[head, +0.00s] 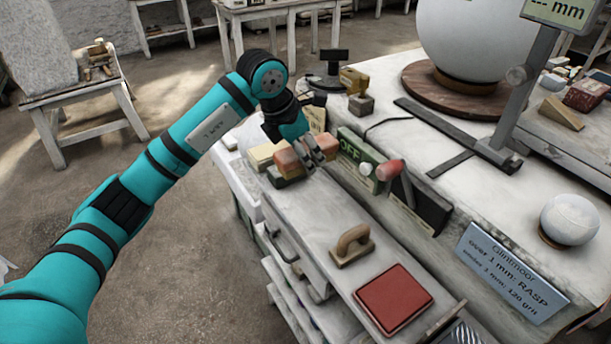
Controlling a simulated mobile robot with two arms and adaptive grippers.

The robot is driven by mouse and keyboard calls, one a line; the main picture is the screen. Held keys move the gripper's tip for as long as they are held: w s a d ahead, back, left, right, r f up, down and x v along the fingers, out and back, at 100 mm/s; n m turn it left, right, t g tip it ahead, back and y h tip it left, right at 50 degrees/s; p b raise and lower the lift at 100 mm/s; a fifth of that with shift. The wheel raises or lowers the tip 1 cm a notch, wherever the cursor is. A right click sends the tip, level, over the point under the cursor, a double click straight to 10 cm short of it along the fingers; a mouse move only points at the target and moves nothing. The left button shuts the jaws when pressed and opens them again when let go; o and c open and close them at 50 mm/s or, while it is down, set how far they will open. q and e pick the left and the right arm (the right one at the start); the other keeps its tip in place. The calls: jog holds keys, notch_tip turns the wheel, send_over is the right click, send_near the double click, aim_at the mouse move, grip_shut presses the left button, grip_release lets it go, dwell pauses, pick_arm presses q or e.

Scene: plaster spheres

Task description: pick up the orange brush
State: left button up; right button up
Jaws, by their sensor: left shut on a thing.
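My left gripper (311,158) reaches in from the left, pointing down over the near-left part of the workbench. It is shut on the orange brush (288,161). The brush's orange body shows on both sides of the fingers; its middle is hidden behind them. A darker part shows under its left end. I cannot tell whether the brush touches the surface below or is held just above it. My right gripper is not in view.
A pale block (263,154) lies just left of the brush. A green OFF panel (358,150) with a red knob stands close on the right. A wooden-handled float (352,246) and a red pad (393,299) lie nearer. A large white sphere (475,38) stands behind.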

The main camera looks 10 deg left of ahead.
aim_at(306, 147)
pick_arm(q)
notch_tip(306, 147, up, 17)
jog(key=b, duration=0.2)
jog(key=shift+r, duration=0.15)
dwell(0.7)
